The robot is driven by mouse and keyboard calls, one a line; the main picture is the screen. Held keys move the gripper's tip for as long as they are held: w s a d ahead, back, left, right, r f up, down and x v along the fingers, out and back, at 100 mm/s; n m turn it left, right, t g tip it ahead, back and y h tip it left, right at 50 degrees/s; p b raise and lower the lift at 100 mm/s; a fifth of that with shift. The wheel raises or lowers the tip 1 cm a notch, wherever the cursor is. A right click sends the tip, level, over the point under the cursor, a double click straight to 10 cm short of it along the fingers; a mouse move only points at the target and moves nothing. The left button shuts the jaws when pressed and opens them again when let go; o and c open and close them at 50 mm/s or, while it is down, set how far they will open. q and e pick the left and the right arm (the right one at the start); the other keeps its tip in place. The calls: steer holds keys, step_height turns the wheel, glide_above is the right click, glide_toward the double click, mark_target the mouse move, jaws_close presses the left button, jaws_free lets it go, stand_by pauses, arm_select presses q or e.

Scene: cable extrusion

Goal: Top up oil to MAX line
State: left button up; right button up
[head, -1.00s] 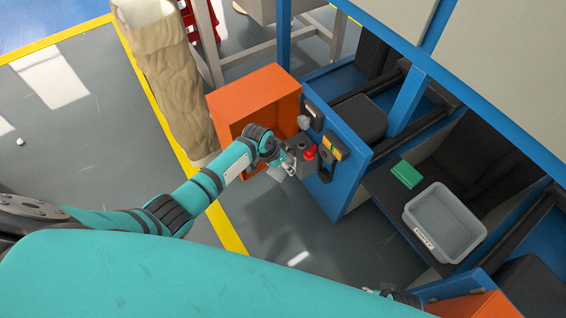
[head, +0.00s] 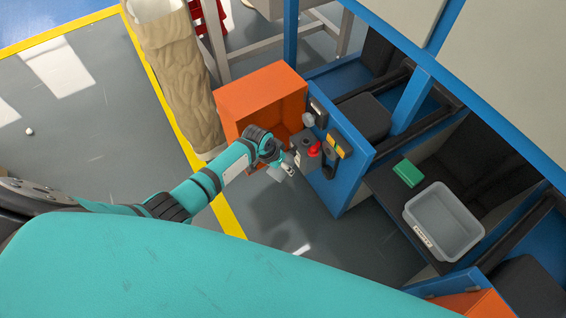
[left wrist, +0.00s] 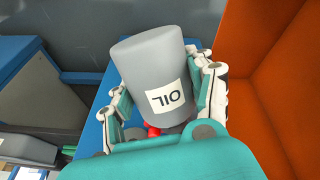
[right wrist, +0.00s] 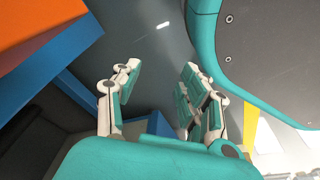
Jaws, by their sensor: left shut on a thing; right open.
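A grey oil container (left wrist: 158,70) with a white OIL label fills the middle of the left wrist view. My left gripper (left wrist: 165,98) is shut around it, one finger on each side. In the head view, my left gripper (head: 288,161) holds the container (head: 302,149) in front of the orange box opening, close to the blue panel. A red knob (head: 314,148) shows right beside the container. I cannot make out a MAX line or an oil level. My right gripper (right wrist: 155,95) is open and empty in the right wrist view, above the floor.
The blue panel (head: 352,175) carries a small grey fitting (head: 308,119) and a yellow-orange gauge-like part (head: 338,144). The open orange box (head: 240,97) is left of it. A grey bin (head: 465,222) and a green block (head: 408,172) sit on the dark shelf at right.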

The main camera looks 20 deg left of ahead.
arm_select(q)
steer(key=shift+s+a+r+p, duration=0.2)
steer(key=shift+s+p, duration=0.25)
steer(key=shift+s, duration=0.05)
steer(key=shift+s+a+p, duration=0.2)
steer(key=shift+s+p, duration=0.35)
steer(key=shift+s, duration=0.25)
arm_select(e)
steer(key=s+d+f, duration=0.1)
steer(key=s+f, duration=0.3)
steer(key=s, duration=0.3)
steer(key=shift+s+d+f+g, duration=0.3)
steer(key=shift+s, duration=0.1)
arm_select(q)
steer(key=shift+r, duration=0.15)
arm_select(e)
steer(key=shift+a, duration=0.1)
